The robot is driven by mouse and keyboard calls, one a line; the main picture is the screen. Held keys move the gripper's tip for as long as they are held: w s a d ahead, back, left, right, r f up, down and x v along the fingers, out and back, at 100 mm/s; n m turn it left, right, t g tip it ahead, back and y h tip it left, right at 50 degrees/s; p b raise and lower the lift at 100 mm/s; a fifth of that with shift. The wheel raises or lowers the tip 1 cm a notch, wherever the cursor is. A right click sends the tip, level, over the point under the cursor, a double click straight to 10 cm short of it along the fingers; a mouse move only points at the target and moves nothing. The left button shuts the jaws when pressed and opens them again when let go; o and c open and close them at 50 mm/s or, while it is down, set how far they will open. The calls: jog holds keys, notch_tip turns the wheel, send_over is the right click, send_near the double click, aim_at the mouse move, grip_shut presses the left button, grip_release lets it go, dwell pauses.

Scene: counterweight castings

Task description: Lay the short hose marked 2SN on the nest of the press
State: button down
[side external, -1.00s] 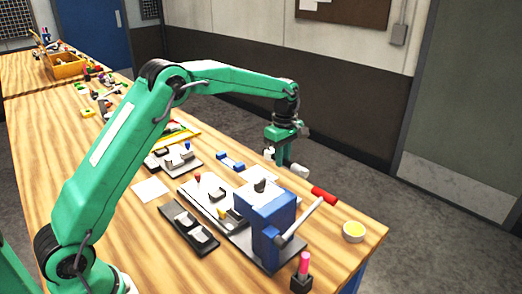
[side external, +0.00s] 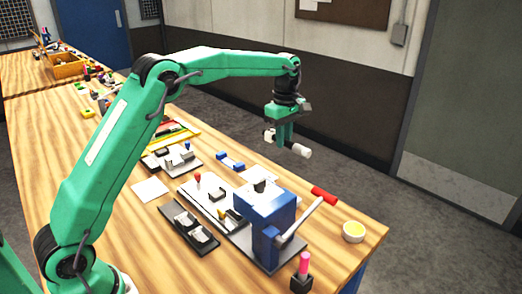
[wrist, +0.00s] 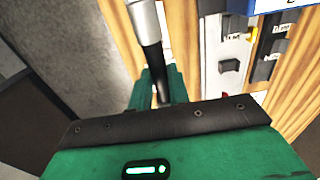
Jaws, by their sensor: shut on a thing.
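My gripper (side external: 284,140) is shut on a short hose with a black body and pale end fittings (side external: 303,151). It holds the hose in the air, above and behind the press, clear of the bench. In the wrist view the hose (wrist: 152,58) runs up from between the fingers; no marking on it can be read. The blue press (side external: 270,214) stands on a dark base near the bench's front right, its pale lever slanting up to a red grip (side external: 324,195). I cannot make out the nest clearly; the press body hides part of that area.
A black tray (side external: 179,230) with pale pieces lies left of the press. A blue-ended fixture (side external: 230,161) lies behind. A white sheet (side external: 150,189) lies flat at left.

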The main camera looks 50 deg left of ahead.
notch_tip(320, 180, up, 5)
jog(key=shift+f, duration=0.1)
jog(key=s+a, duration=0.3)
jog(key=s, duration=0.5)
jog(key=s+a, duration=0.3)
jog(key=s, duration=0.6)
notch_tip(320, 180, down, 13)
jog(key=shift+w+r, duration=0.2)
jog(key=shift+w, duration=0.05)
jog(key=shift+a+f, duration=0.1)
jog(key=shift+f, duration=0.1)
dwell(0.3)
jog(key=shift+f, duration=2.55)
jog(key=shift+f, duration=0.7)
dwell(0.4)
jog(key=c, duration=1.3)
grip_release()
jog(key=shift+o, duration=0.2)
